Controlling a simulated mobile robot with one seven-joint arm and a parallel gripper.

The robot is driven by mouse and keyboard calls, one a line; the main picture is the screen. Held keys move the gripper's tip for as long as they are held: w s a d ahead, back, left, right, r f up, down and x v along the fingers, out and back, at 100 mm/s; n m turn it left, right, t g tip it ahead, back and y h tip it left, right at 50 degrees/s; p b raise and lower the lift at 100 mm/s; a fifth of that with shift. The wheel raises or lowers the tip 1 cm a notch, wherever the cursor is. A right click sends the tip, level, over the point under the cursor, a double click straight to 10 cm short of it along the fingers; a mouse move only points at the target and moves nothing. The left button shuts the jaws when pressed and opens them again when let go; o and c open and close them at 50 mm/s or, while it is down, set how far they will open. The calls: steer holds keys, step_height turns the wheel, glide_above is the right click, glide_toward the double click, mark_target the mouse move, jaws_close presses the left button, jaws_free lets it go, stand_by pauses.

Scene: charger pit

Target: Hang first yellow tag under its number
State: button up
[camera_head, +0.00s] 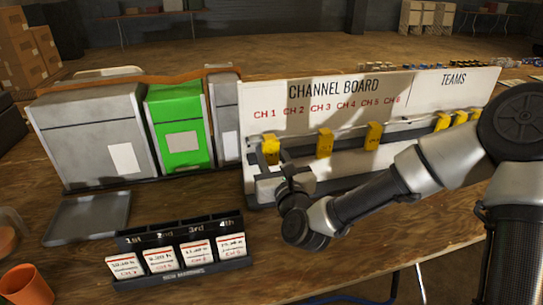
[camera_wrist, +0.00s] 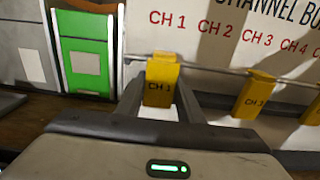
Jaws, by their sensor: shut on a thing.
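My gripper (camera_wrist: 158,98) is shut on a yellow tag (camera_wrist: 161,72) marked CH 1, which also shows in the head view (camera_head: 270,149). The tag is at the rail of the white channel board (camera_head: 315,97), below the red CH 1 label (camera_wrist: 167,18). I cannot tell whether the tag hangs on the rail or is only held against it.
A green box (camera_head: 181,111) and grey boxes (camera_head: 92,126) stand left of the board. A card holder (camera_head: 188,269) with several cards, a grey tray (camera_head: 86,219) and an orange cup (camera_head: 24,287) are in front. Several yellow tags (camera_head: 443,122) hang under TEAMS.

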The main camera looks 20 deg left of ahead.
stand_by(0.3)
steer(key=o, duration=1.1)
steer(key=shift+f, duration=0.1)
